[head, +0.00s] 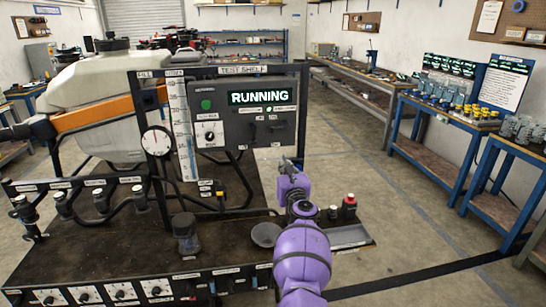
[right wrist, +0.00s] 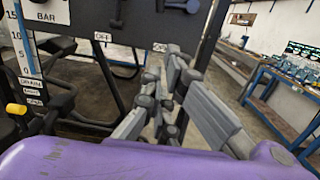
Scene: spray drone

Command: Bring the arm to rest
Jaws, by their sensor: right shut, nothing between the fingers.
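My purple right arm (head: 302,255) reaches in from the bottom of the head view, over the right part of the black bench. Its gripper (head: 287,163) is shut and empty, just below the lower right corner of the control panel (head: 213,125). In the right wrist view the closed gripper fingers (right wrist: 177,58) show in front of the panel's lower edge. Whether they touch anything there is hard to tell. The panel's display (head: 260,98) reads RUNNING, and a green light (head: 207,104) shows at its left. My left gripper is not in view.
A pressure gauge (head: 157,141) and a white tank (head: 95,90) stand to the left. A dark cup (head: 186,233), a round dish (head: 265,235) and a red-topped bottle (head: 349,204) stand near the arm. Blue tables (head: 440,150) are at the right, with open floor between.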

